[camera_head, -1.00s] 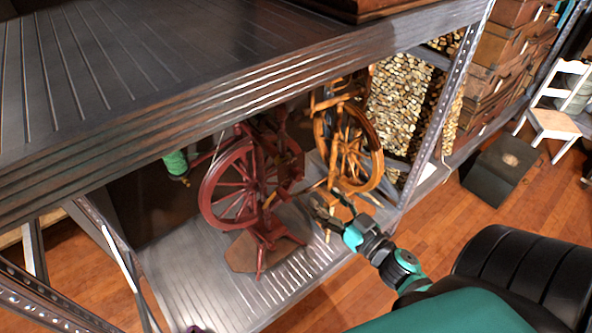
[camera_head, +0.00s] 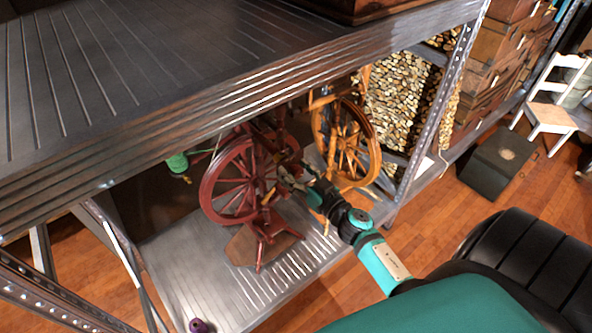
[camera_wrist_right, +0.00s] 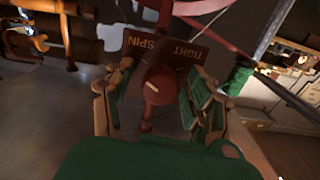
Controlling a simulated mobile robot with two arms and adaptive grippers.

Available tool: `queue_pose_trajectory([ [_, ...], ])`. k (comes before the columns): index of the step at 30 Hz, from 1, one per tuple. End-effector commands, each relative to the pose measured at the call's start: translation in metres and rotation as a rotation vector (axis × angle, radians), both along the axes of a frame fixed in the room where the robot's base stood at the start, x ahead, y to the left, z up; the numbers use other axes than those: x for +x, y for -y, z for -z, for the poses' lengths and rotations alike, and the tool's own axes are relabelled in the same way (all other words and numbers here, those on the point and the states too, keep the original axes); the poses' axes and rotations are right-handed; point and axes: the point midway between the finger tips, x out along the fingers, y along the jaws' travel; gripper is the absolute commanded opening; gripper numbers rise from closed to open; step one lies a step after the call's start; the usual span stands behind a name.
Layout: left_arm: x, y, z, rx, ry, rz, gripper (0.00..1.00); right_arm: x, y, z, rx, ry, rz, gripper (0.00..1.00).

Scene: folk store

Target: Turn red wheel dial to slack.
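The red spinning wheel (camera_head: 228,183) stands on the lower metal shelf. In the right wrist view its round red dial (camera_wrist_right: 160,86), with a short pale mark on its face, sits in front of a dark red plate (camera_wrist_right: 165,47). The plate shows "SPIN" and "TIGHT", upside down; no "slack" label is visible. My right gripper (camera_head: 297,184) reaches in beside the wheel. In the wrist view its open fingers (camera_wrist_right: 158,100) are on both sides of the dial, with visible gaps. My left gripper is out of view.
An orange-brown spinning wheel (camera_head: 347,145) stands close to the right of my right gripper. The upper metal shelf (camera_head: 150,135) hangs over both wheels. A green spool (camera_head: 177,162) is behind left, and a small purple object (camera_head: 198,326) is at the shelf's front.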

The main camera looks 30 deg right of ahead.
Motion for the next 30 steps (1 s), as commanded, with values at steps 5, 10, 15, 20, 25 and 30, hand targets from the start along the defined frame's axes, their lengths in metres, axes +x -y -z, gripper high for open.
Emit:
queue_pose_trajectory([
  [5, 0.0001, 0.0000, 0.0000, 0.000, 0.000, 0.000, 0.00, -0.0002, -0.0001, -0.0001, 0.000, 0.000, 0.000, 0.31],
  [10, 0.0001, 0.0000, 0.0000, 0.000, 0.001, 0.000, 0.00, -0.0003, -0.0001, -0.0001, 0.000, 0.000, 0.000, 0.09],
  [15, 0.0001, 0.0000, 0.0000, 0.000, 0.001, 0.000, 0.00, -0.0004, -0.0001, -0.0001, -0.001, 0.000, 0.000, 0.00],
  [20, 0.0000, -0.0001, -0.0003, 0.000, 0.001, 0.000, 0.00, -0.0004, -0.0002, -0.0002, -0.021, 0.002, 0.000, 0.00],
  [25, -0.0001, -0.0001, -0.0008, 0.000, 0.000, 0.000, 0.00, -0.0004, -0.0004, -0.0002, -0.089, 0.007, -0.001, 0.00],
  [30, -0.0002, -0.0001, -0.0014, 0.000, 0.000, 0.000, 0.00, -0.0004, -0.0002, -0.0003, -0.207, 0.016, 0.000, 0.00],
])
